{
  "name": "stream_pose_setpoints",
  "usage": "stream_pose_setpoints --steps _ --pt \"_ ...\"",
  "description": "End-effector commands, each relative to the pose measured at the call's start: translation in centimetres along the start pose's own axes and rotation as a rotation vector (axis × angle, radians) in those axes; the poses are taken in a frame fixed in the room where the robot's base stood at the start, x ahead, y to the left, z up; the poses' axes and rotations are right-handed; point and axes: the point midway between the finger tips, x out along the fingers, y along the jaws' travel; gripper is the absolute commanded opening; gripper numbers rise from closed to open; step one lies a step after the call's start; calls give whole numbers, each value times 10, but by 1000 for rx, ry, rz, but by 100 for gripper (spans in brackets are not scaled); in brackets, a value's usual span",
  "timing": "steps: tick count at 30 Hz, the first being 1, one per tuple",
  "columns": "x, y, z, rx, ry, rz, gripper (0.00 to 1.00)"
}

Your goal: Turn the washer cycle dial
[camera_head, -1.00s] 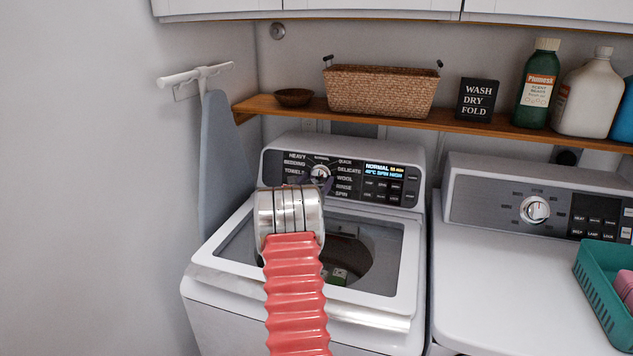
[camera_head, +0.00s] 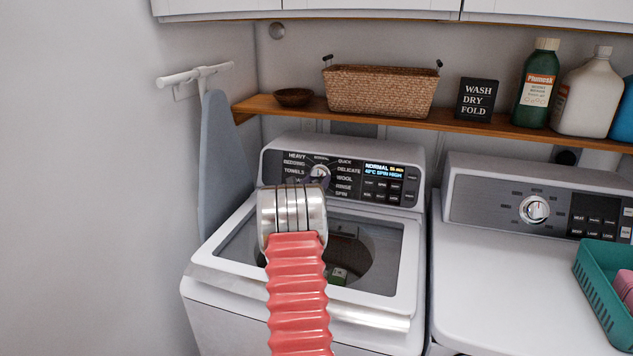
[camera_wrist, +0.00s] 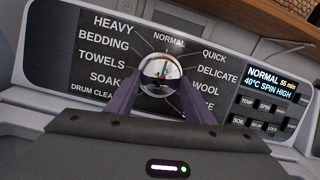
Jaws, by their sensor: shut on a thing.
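The washer cycle dial (camera_wrist: 163,72) is a round shiny knob on the washer's dark control panel, ringed by cycle names. It also shows in the head view (camera_head: 319,172), partly behind my arm. My gripper (camera_wrist: 164,84) has its two purple fingers on either side of the dial, shut on it. In the head view the fingers are mostly hidden behind my silver wrist. The washer display (camera_wrist: 272,84) reads NORMAL, 55 min, 40°C SPIN HIGH.
A dryer (camera_head: 520,290) with its own dial (camera_head: 534,210) stands to the right, with a teal basket (camera_head: 598,290) on it. A wooden shelf (camera_head: 390,119) above holds a wicker basket (camera_head: 381,91) and bottles. An ironing board (camera_head: 215,160) hangs at the left wall.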

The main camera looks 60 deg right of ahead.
Motion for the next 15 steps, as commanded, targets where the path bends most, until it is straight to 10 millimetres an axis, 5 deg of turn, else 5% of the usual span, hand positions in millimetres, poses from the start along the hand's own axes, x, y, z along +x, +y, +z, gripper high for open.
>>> stream_pose_setpoints --steps 8,9,15 --pt "0 3 1 -14 -3 8 25" --pt "-1 3 1 -13 -3 8 50" --pt "0 2 1 -13 -2 6 64"
